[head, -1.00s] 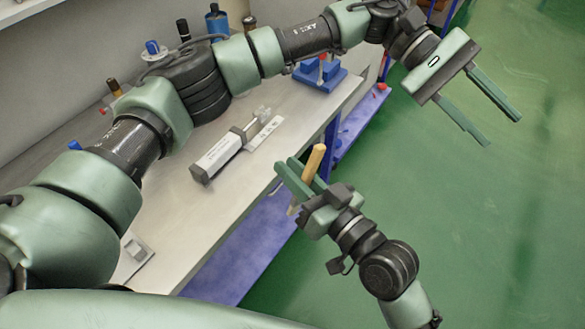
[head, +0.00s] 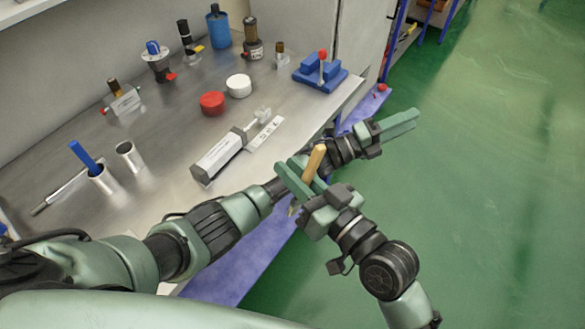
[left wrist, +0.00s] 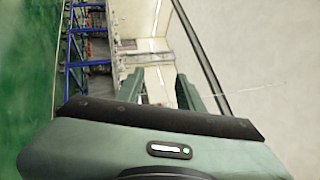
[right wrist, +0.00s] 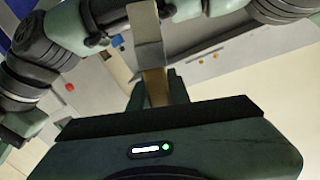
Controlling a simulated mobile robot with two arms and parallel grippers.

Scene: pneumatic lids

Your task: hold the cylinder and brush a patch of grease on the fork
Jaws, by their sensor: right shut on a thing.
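The pneumatic cylinder (head: 218,157) lies on the bench near its front edge, a pale body with dark end caps. Its rod end carries the small pale fork (head: 262,114), pointing to the back right; grease on it cannot be made out. My right gripper (head: 297,178) is shut on the wooden-handled brush (head: 316,158), in front of the bench edge; the brush also shows in the right wrist view (right wrist: 155,88). My left gripper (head: 398,125) is empty, beyond the bench's right front edge, seen nearly side-on; its fingers look apart in the left wrist view (left wrist: 196,92).
A red disc (head: 212,103) and a white disc (head: 239,86) lie behind the cylinder. A blue fixture (head: 320,73) stands at the bench's right end. Metal tubes (head: 103,178), fittings and a blue container (head: 218,27) stand left and back. My left arm passes along the front edge.

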